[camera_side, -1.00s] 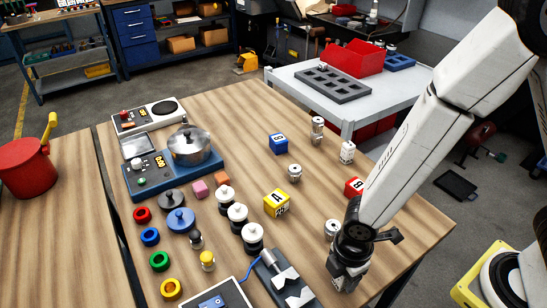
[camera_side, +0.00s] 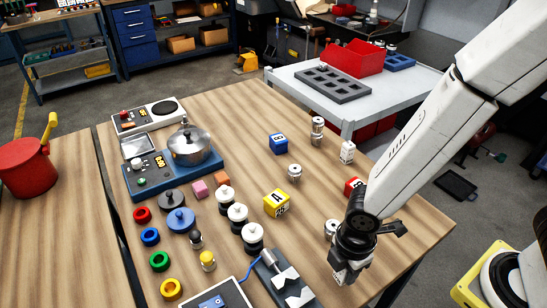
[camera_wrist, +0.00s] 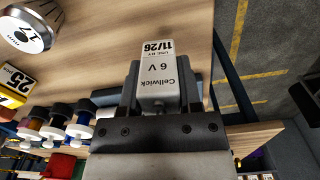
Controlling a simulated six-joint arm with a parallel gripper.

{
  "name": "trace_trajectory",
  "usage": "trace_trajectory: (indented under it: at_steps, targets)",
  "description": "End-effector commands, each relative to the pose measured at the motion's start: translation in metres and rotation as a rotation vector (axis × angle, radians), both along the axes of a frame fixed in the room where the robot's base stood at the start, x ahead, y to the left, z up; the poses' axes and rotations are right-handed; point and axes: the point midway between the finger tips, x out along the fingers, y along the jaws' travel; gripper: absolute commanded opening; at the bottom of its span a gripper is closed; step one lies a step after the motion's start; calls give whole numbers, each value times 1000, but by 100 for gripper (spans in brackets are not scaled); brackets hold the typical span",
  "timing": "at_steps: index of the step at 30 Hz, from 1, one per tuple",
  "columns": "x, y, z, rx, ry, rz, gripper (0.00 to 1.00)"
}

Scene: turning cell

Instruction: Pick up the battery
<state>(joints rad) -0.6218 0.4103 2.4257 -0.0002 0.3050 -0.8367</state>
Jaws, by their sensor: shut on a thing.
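The battery (camera_wrist: 158,65) is a white and grey block labelled "Cellwick 6 V, use by 11/26" in the wrist view. My gripper (camera_wrist: 160,98) is shut on it, with one dark finger on each side of the block. In the side view my gripper (camera_side: 346,270) is low over the front right part of the wooden bench (camera_side: 310,206). There the battery is mostly hidden by the gripper, and I cannot tell whether it touches the bench.
A metal cylinder (camera_side: 330,230) stands close to my gripper; a red cube (camera_side: 353,187) is behind it. A yellow cube (camera_side: 277,203), black-and-white round pieces (camera_side: 252,236) and a grey V-shaped fixture (camera_side: 288,285) lie to the left. The bench's right edge is near.

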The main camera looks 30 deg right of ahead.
Motion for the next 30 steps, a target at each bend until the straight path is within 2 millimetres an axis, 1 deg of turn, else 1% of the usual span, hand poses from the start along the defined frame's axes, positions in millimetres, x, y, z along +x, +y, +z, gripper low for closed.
trace_trajectory:
  at_steps: [12, 18, 24, 30]
  targets:
    - [0, 0, 48, 2, -3, 0, 0]
    - [1, 0, 66, 2, -2, 0, 0]
    - [0, 0, 75, 1, -1, 0, 0]
    - [0, 0, 77, 0, 0, 0, 0]
